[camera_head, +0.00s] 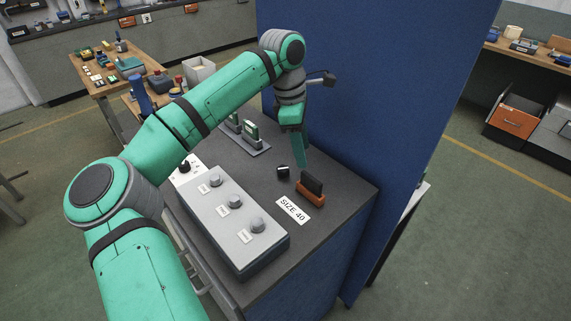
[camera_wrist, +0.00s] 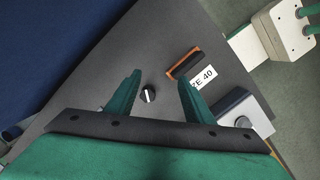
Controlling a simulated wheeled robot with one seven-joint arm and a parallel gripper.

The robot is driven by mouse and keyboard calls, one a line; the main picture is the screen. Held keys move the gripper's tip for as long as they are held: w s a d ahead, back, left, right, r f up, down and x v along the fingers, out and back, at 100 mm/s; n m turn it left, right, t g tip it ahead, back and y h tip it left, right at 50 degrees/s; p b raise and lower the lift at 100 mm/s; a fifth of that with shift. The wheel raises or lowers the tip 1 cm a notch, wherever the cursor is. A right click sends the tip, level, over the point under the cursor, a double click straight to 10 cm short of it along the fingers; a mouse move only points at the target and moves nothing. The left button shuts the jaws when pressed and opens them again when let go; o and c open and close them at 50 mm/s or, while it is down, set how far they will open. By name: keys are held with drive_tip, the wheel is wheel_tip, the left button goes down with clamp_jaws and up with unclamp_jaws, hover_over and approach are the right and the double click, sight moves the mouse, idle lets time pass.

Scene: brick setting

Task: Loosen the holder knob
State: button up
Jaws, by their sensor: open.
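A small black knob (camera_head: 283,171) stands on the dark grey bench top (camera_head: 341,184), just left of an orange holder (camera_head: 311,198) with a black block (camera_head: 313,184) in it. In the wrist view the knob (camera_wrist: 148,95) shows a pale line on its top and appears between my two fingers. My green gripper (camera_head: 301,158) is open and empty, pointing down above the bench beside the knob. The gripper also shows in the wrist view (camera_wrist: 159,80). I cannot tell its exact height over the knob.
A "SIZE 40" label (camera_head: 293,209) lies by the holder. A grey box (camera_head: 262,242) with three knobs stands at the front, with another black knob (camera_head: 184,167) behind it. A tray (camera_head: 246,145) with upright pieces is further back. A blue wall (camera_head: 345,110) borders the bench.

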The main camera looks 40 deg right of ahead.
drive_tip(key=r+n+t+y, duration=0.1)
drive_tip(key=r+y, duration=0.1)
hover_over(282, 168)
wheel_tip(282, 168, down, 11)
drive_tip(key=shift+s+r, duration=0.15)
drive_tip(key=c, duration=1.1)
drive_tip(key=shift+o, duration=0.2)
drive_tip(key=shift+a, duration=0.1)
